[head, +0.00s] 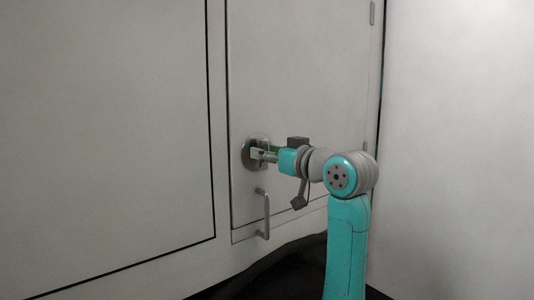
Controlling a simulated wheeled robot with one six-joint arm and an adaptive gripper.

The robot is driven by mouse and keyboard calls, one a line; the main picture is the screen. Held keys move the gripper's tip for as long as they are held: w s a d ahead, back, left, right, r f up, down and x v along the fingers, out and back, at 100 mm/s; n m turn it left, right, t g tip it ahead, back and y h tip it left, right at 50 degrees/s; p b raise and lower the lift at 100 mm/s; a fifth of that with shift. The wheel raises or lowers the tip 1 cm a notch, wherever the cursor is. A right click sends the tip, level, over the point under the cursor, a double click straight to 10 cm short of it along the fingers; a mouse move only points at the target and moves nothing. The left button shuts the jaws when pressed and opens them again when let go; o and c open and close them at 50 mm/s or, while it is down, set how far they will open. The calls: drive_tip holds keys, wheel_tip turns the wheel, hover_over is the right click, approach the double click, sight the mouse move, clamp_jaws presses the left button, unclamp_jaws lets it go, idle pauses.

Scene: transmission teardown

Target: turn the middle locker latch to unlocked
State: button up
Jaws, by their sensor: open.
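The locker latch (248,152) is a round metal disc on the pale locker door (295,75), above the door's handle. My gripper (259,154) is in front of the latch, with its fingers reaching to the disc from the right. The fingers are open around or close against the latch's middle; whether they touch it is too small to tell. The latch's knob or lever is largely hidden by the fingers, so its turn position cannot be read. The door is closed.
A vertical bar handle (263,214) stands out just below the latch. A wide pale panel (105,130) lies left of the door. A plain wall (460,150) stands close to the right of my arm. The floor below is dark.

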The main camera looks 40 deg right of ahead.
drive_tip(key=shift+w, duration=0.15)
drive_tip(key=shift+c, duration=0.2)
clamp_jaws()
drive_tip(key=shift+d+f+m, duration=0.15)
drive_tip(key=shift+m, duration=2.85)
drive_tip(key=shift+d+f+m, duration=0.1)
drive_tip(key=shift+f+m, duration=0.05)
drive_tip(key=shift+m, duration=2.85)
drive_tip(key=shift+d+f+m, duration=0.15)
drive_tip(key=shift+m, duration=2.85)
